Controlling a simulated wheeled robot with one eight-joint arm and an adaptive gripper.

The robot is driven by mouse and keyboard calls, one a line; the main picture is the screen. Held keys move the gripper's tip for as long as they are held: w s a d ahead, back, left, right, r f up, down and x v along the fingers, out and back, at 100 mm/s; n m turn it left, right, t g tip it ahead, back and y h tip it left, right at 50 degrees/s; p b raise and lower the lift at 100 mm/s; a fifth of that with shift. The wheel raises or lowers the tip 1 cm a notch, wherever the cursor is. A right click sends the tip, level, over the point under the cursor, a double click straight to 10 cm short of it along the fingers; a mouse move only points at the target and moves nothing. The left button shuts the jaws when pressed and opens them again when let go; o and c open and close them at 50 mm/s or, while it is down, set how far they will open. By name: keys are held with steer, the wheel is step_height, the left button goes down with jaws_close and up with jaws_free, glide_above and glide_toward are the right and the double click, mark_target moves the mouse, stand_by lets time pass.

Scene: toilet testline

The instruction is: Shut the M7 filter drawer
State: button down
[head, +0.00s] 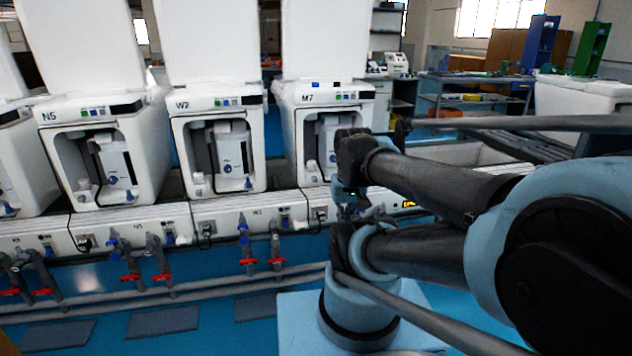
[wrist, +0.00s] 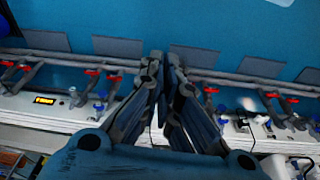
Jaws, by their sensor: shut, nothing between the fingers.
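The M7 toilet unit (head: 325,97) is a white box, the rightmost of the three labelled units in the head view. Its open front bay shows a white inner part (head: 326,140). My arm covers its right side and much of the front panel below (head: 319,213), so I cannot tell which part is the filter drawer or how far out it is. My gripper (wrist: 165,58) is shut and empty in the wrist view, its fingers together over the floor and pipe area. In the head view the arm's end is in front of M7; the fingertips are not clear there.
Units W2 (head: 223,104) and N5 (head: 93,115) stand to the left. Red-handled valves (head: 131,278) and grey pipes (head: 190,297) run below the front panels. The wrist view shows an orange display (wrist: 44,100) on a panel. Blue floor lies in front.

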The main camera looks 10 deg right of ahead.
mark_target(314, 172)
steer(key=w+r+m+t+h, duration=0.25)
steer(key=w+m, duration=0.85)
steer(key=w, duration=2)
steer(key=w+f+m, duration=0.2)
steer(key=w+f, duration=0.5)
steer(key=w, duration=0.3)
steer(key=w+f+m+t+h, duration=0.1)
steer(key=w+f+m, duration=0.1)
steer(key=w+f, duration=0.5)
steer(key=shift+w, duration=1.45)
steer(key=shift+w+a+r, duration=0.1)
steer(key=shift+w+a, duration=0.05)
steer(key=shift+w, duration=1.35)
steer(key=shift+w+a, duration=0.1)
steer(key=shift+w, duration=1.4)
